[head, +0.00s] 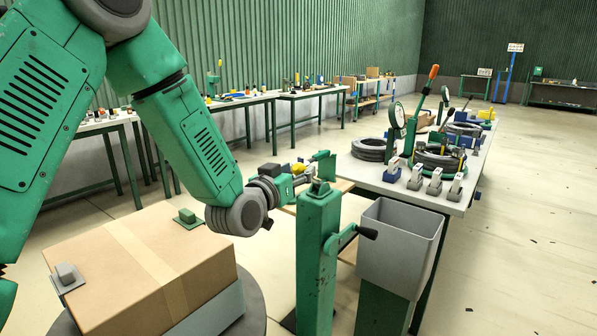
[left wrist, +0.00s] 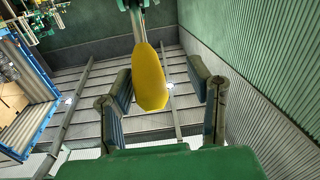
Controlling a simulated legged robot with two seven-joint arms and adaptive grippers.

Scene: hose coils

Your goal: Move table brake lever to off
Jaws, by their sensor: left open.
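My left gripper (head: 300,177) reaches in from the left to the top of the green post (head: 318,250) in the head view. In the left wrist view the gripper (left wrist: 160,95) is open, its two dark fingers spread apart. A yellow lever handle (left wrist: 150,80) stands between the fingers, with a visible gap on each side. Its bar runs up to the top edge of that view. In the head view the yellow handle (head: 299,168) shows small beside the gripper, partly hidden. I cannot tell the lever's setting. My right gripper is not in view.
A taped cardboard box (head: 150,265) sits on a round table (head: 252,318) at lower left. A grey bin (head: 400,245) and a black-handled crank (head: 350,238) are right of the post. A bench (head: 440,203) holds hose coils (head: 440,157) and an orange-handled lever (head: 433,73).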

